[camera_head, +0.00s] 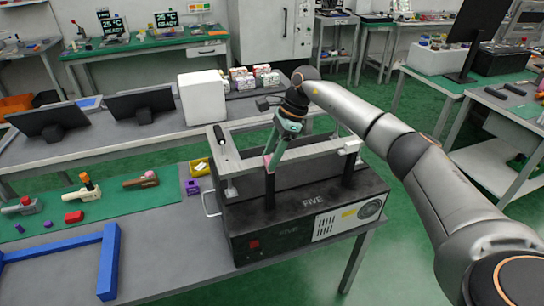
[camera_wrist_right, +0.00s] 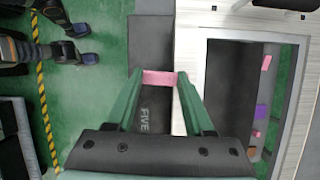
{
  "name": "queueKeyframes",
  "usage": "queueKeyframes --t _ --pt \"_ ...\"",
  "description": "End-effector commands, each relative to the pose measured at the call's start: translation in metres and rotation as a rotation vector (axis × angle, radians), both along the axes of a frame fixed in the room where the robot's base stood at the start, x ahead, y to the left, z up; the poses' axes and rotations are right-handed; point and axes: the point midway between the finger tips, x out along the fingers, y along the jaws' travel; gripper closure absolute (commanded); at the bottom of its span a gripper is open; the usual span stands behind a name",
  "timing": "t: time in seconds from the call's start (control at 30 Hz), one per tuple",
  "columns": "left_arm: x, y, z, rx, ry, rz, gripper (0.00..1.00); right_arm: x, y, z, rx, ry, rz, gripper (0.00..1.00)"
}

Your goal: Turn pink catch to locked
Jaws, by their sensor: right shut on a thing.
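The pink catch (camera_wrist_right: 158,78) shows in the wrist view as a short pink bar between the two green fingertips. My right gripper (camera_wrist_right: 158,84) is shut on it. In the head view my right gripper (camera_head: 271,156) points down at the grey frame above the black box (camera_head: 290,222) marked FIVE. Only a small sliver of pink shows there by the fingertips; the rest of the catch is hidden. I cannot read any locked or unlocked mark. My left gripper is in neither view.
The grey frame (camera_head: 240,168) stands over the box, with black posts below it. A green mat (camera_head: 120,205) with several small coloured fixtures lies to the left, beside a blue bar frame (camera_head: 108,262). Monitors and a white box (camera_head: 203,98) stand on the bench behind.

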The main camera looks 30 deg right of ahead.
Motion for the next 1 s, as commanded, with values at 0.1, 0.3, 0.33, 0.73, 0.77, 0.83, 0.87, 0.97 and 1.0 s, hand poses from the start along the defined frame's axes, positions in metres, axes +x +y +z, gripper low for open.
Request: queueKeyframes --t 0.1,0.3,0.33,0.73,0.77,0.83,0.87,0.97,1.0 --pt "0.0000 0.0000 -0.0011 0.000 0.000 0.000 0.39 0.0011 0.0001 0.0008 -0.001 -0.002 0.042 1.00" --pt "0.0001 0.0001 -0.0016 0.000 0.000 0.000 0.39 0.0013 0.0004 0.0005 -0.002 -0.003 0.081 1.00" --pt "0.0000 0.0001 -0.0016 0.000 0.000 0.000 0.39 0.0013 0.0003 0.0006 -0.002 -0.003 0.083 1.00" --pt "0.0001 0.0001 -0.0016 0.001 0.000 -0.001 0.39 0.0011 0.0003 0.0007 -0.003 -0.003 0.089 1.00" --pt "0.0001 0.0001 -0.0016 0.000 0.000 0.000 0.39 0.0011 0.0002 0.0008 -0.003 -0.003 0.089 0.45" --pt "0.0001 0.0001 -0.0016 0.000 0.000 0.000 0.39 0.0011 0.0003 0.0007 -0.002 -0.003 0.089 0.38" --pt "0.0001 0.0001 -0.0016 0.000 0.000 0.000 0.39 0.0011 0.0003 0.0006 -0.002 -0.003 0.089 0.34" --pt "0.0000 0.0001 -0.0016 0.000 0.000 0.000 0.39 0.0010 0.0003 0.0005 -0.002 -0.002 0.088 0.23" --pt "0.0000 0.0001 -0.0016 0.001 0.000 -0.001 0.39 0.0009 0.0003 0.0004 -0.002 -0.002 0.088 0.18"
